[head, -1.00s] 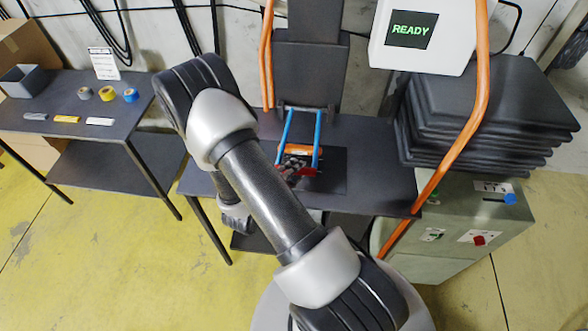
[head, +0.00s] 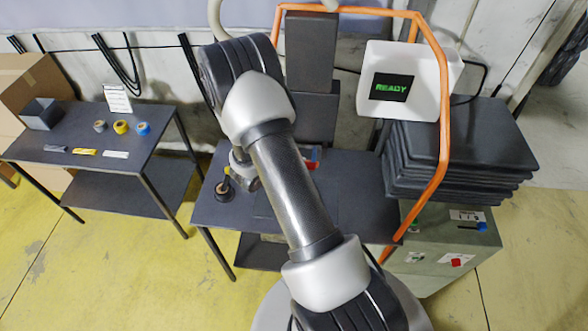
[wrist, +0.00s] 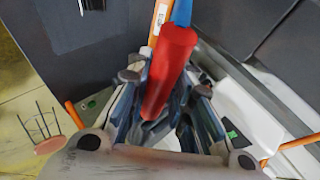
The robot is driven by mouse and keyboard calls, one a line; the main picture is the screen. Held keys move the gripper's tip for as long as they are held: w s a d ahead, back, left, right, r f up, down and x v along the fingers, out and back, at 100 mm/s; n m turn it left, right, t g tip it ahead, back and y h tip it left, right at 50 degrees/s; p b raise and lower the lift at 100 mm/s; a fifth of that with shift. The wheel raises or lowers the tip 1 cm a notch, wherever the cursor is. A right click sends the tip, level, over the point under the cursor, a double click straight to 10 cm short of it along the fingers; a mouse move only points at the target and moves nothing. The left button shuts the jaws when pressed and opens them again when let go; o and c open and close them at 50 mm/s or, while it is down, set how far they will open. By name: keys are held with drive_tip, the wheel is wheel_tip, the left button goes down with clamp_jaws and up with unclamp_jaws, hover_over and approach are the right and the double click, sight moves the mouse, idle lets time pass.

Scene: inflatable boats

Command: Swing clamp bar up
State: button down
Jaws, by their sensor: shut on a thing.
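The clamp bar's red grip (wrist: 170,70) lies between the fingers of my gripper (wrist: 166,85) in the wrist view, and the fingers are shut on it. A blue arm (wrist: 182,12) and an orange bar (wrist: 158,22) of the clamp join near the grip's upper end. In the head view only a small red piece of the clamp (head: 313,154) shows beside my arm, in front of the dark upright panel. My arm hides my gripper and most of the clamp there, so I cannot tell the bar's full angle from that view.
A white box with a green READY screen (head: 394,87) stands at the right, framed by an orange tube (head: 442,150). Dark stacked slabs (head: 460,150) sit on a green cabinet (head: 450,245). A side table (head: 90,145) with tape rolls stands left. The work table's front (head: 225,218) is mostly clear.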

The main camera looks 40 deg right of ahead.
drive_tip(key=shift+w+d+r+p, duration=0.35)
drive_tip(key=shift+r, duration=0.3)
drive_tip(key=shift+w+d+r, duration=0.1)
drive_tip(key=shift+w+r, duration=0.05)
drive_tip(key=c, duration=1.4)
unclamp_jaws()
drive_tip(key=v, duration=1.2)
